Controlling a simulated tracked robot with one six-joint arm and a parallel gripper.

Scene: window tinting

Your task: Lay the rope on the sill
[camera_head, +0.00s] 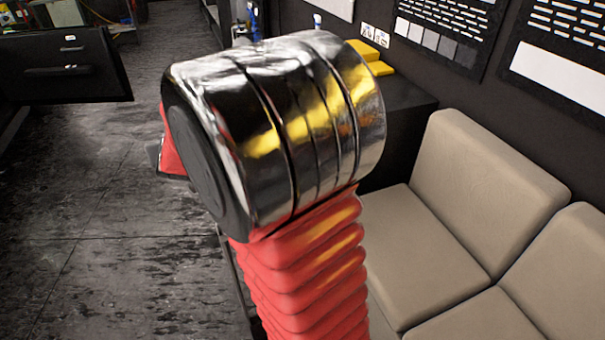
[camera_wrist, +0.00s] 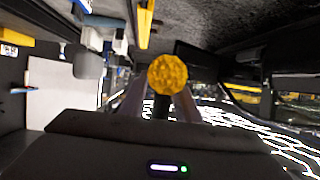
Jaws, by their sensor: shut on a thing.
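In the wrist view a round, knobbly yellow end (camera_wrist: 173,75) sits at the middle, above a dark stem. It looks like the rope seen end-on, though its length is hidden. My gripper (camera_wrist: 158,98) is shut on it, with blurred fingers on either side. In the head view my own chrome and red arm fills the middle and hides my gripper and the rope. I cannot make out the sill for certain in either view.
A beige sofa (camera_head: 480,220) stands at the right in the head view. Yellow blocks (camera_head: 368,52) lie on a dark cabinet (camera_head: 405,105) behind my arm. A dark drawer unit (camera_head: 60,70) is at the left. Grey floor (camera_head: 110,210) between is open.

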